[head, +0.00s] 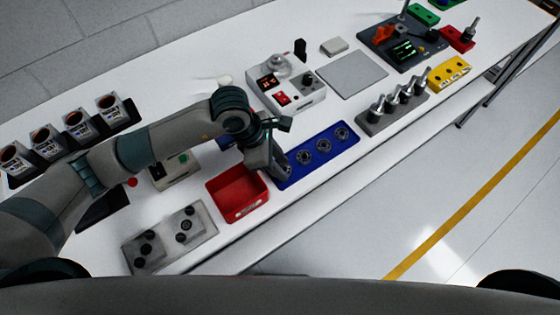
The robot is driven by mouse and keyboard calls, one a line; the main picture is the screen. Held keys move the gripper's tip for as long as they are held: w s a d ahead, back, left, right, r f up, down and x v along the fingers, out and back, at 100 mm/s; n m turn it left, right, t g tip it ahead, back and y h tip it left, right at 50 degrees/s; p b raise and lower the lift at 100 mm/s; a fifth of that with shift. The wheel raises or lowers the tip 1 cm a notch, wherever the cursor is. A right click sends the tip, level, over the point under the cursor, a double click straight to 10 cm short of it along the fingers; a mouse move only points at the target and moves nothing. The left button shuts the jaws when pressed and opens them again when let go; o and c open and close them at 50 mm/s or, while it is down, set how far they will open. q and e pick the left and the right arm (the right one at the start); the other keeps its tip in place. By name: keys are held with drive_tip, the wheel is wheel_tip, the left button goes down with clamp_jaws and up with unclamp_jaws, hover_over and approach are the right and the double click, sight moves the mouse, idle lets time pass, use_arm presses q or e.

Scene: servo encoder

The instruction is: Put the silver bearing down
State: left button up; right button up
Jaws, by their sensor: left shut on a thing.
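My left gripper (279,172) comes in from the left and points down at the left end of the blue tray (345,152). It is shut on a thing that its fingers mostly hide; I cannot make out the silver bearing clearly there. Three dark-and-silver ring-shaped bearings show in a row along the tray: one close to the gripper (304,157), one in the middle (323,145) and one at the right (341,133). I cannot tell whether the held thing touches the tray. My right gripper is not in view.
A red bin (238,205) stands just left of the gripper, near the table's front edge. A grey plate with black knobs (165,238) lies further left. A grey block with silver pegs (393,112) is right of the tray. A white device (285,88) stands behind.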

use_arm(q)
drive_tip(key=shift+f, duration=0.1)
drive_tip(key=shift+f, duration=0.1)
drive_tip(key=o, duration=0.9)
